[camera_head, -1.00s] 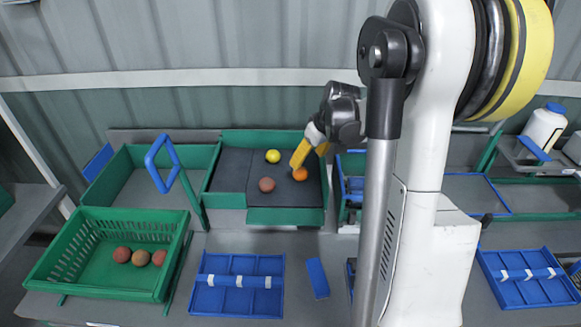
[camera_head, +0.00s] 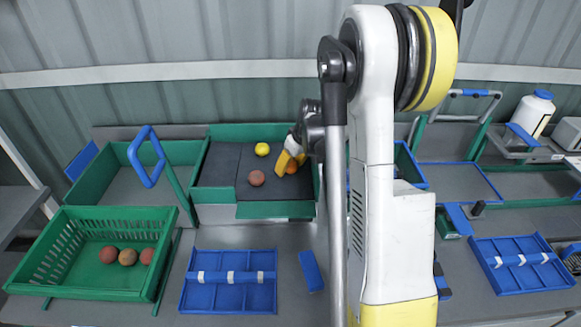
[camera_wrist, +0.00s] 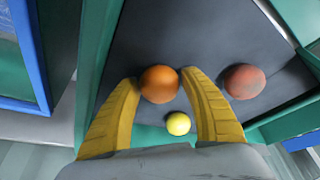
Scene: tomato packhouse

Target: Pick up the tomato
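The orange tomato (camera_head: 292,168) lies on the dark bed of a green-walled tray (camera_head: 275,210). In the wrist view the orange tomato (camera_wrist: 159,84) sits between the tips of my gripper (camera_wrist: 160,80), with one yellow finger on each side. The fingers are spread and look very close to its sides; I cannot tell whether they touch it. My gripper (camera_head: 289,162) partly covers it in the head view. A reddish tomato (camera_head: 256,178) lies to its left, and a yellow one (camera_head: 262,149) lies behind. The wrist view also shows the reddish tomato (camera_wrist: 244,82) and the yellow one (camera_wrist: 178,124).
The tray's green wall (camera_wrist: 97,70) runs close beside my left finger in the wrist view. A green crate (camera_head: 75,278) with several reddish tomatoes stands front left. Blue divided trays (camera_head: 228,295) lie in front. A blue handle (camera_head: 147,157) rises at the left.

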